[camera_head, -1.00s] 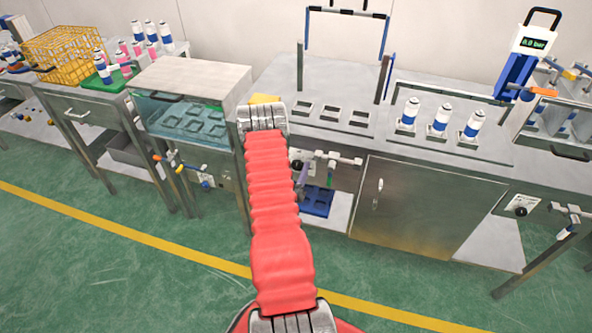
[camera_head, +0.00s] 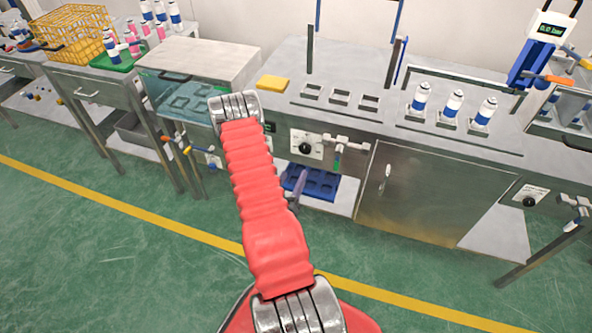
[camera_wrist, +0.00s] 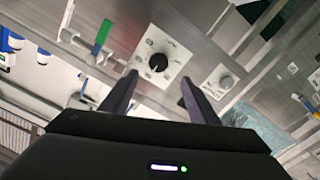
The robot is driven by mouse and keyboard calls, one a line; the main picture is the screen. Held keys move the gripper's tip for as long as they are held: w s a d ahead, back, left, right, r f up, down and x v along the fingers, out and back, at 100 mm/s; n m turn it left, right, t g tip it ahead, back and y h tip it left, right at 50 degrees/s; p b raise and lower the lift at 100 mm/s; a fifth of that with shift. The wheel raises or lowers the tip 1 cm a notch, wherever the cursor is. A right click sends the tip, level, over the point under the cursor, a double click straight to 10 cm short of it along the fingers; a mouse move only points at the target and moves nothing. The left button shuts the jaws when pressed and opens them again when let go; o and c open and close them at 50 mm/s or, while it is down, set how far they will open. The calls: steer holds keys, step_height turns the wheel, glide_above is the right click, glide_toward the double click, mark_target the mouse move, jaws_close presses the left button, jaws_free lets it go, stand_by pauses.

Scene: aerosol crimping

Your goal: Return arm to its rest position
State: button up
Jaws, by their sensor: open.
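My red-sleeved arm (camera_head: 262,190) rises through the middle of the head view, in front of the steel workbench. My gripper (camera_wrist: 158,80) is open and empty in the wrist view, its two dark fingers apart. Behind them are the bench's front panel and a black dial on a white plate (camera_wrist: 158,62). In the head view the arm hides most of the gripper; only a dark finger-like part shows beside the sleeve.
Several white-and-blue cans (camera_head: 453,104) stand on the bench top, right of empty square recesses (camera_head: 340,97). A yellow block (camera_head: 273,83) lies near its left end. A blue tray (camera_head: 312,182) sits on the lower shelf. The green floor (camera_head: 120,235) in front is clear.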

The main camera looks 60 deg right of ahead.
steer(key=shift+s+a, duration=0.15)
steer(key=shift+a, duration=0.45)
